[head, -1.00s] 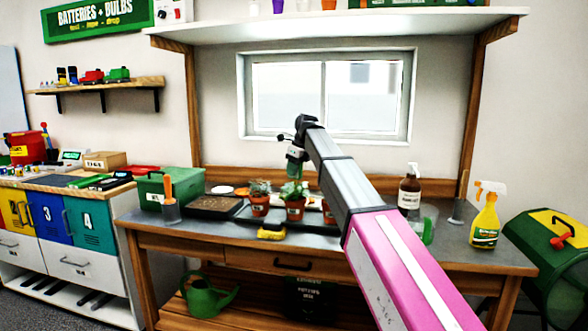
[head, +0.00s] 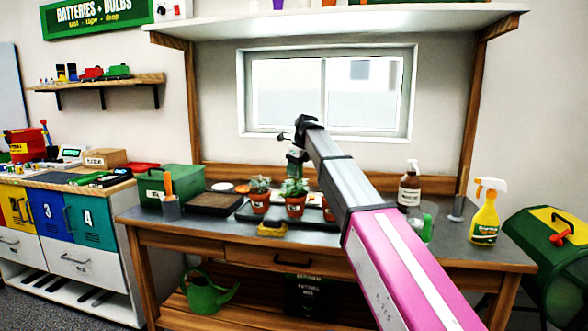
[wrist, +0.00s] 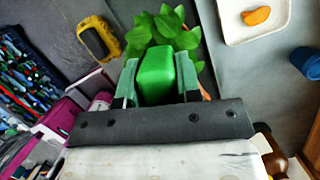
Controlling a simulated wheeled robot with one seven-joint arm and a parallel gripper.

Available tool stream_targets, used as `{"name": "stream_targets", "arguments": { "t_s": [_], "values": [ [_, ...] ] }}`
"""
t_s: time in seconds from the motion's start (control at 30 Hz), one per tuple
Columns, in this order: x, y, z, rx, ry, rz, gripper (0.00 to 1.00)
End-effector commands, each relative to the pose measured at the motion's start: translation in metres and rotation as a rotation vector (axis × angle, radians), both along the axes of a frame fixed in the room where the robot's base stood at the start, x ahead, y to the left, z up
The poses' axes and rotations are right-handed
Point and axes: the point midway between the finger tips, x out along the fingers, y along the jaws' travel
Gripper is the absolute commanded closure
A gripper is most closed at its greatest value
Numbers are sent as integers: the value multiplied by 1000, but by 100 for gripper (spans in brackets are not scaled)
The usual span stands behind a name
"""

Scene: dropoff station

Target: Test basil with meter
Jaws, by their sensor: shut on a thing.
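My gripper (head: 296,152) is above the potted plants on the bench. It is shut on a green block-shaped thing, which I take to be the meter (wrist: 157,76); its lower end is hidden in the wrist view. A bright green leafy plant (wrist: 163,32), which looks like the basil, lies just beyond the meter in the wrist view. In the head view the meter hangs over the middle leafy plant (head: 294,186) in its terracotta pot (head: 295,207). I cannot tell whether the meter touches the plant or soil.
A smaller potted plant (head: 259,195) stands left of the middle pot, and another pot (head: 328,212) is partly behind my arm. A yellow-framed thing (wrist: 98,40) lies near the pots. A brown bottle (head: 409,190) and yellow spray bottle (head: 485,218) stand to the right.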

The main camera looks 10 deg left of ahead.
Motion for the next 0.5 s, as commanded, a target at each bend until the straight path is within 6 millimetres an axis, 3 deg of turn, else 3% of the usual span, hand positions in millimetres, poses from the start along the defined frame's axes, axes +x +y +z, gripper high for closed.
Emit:
{"name": "stream_targets", "arguments": {
  "t_s": [0.5],
  "values": [
    [0, 0, -4, 0, 0, 0, 98]
  ]
}}
